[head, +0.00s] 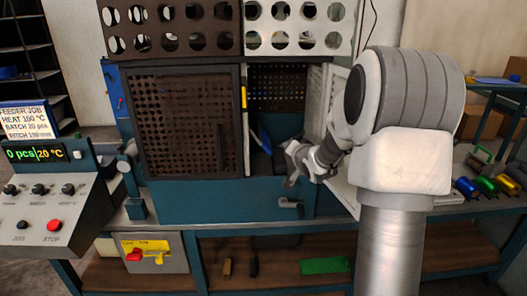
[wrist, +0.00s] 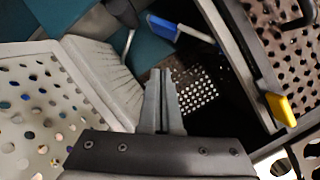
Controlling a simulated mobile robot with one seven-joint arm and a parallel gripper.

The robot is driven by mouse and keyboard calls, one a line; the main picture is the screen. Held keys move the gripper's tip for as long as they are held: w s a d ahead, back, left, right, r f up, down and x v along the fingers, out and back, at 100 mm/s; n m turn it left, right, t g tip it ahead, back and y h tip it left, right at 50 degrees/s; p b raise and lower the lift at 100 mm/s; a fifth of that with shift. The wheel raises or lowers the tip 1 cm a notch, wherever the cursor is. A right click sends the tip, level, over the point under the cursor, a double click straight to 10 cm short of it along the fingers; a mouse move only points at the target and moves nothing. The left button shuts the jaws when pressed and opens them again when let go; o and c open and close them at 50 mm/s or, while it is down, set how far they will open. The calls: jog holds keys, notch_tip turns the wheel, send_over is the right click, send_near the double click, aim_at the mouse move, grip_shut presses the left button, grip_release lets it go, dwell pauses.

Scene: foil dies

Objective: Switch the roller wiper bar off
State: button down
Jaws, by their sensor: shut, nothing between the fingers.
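No part is marked as the roller wiper bar, and I cannot tell which one it is. In the head view my gripper (head: 290,165) is at the open bay of the blue machine (head: 230,198), right of the mesh door (head: 185,120). In the wrist view my gripper (wrist: 162,75) is shut and empty, its fingers pointing into the bay. A blue-and-white bar-like part (wrist: 180,28) lies beyond the fingertips, apart from them; it shows blue in the head view (head: 263,138). A grey lever (head: 290,204) is on the machine's front below my gripper.
A control panel (head: 45,210) with knobs, a red STOP button (head: 54,225) and a display reading 0 pcs, 20 °C stands left. A white perforated panel (wrist: 35,105) and yellow door handle (wrist: 281,109) flank my gripper.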

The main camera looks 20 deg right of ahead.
jog(key=w+d+f+m+t, duration=0.2)
jog(key=d+f, duration=0.2)
jog(key=f, duration=0.2)
jog(key=shift+w+d+m+y, duration=0.25)
jog(key=shift+w+m+y, duration=0.05)
jog(key=shift+w, duration=0.1)
jog(key=w+a+f, duration=0.1)
jog(key=w+f, duration=0.1)
jog(key=w, duration=0.3)
jog(key=w+a+f, duration=0.1)
jog(key=w, duration=0.4)
jog(key=shift+w+a+f, duration=0.25)
jog(key=shift+w+f, duration=0.1)
jog(key=shift+w, duration=0.05)
jog(key=shift+a+f+m+b, duration=0.1)
jog(key=shift+f+m+b, duration=0.15)
jog(key=shift+b, duration=0.2)
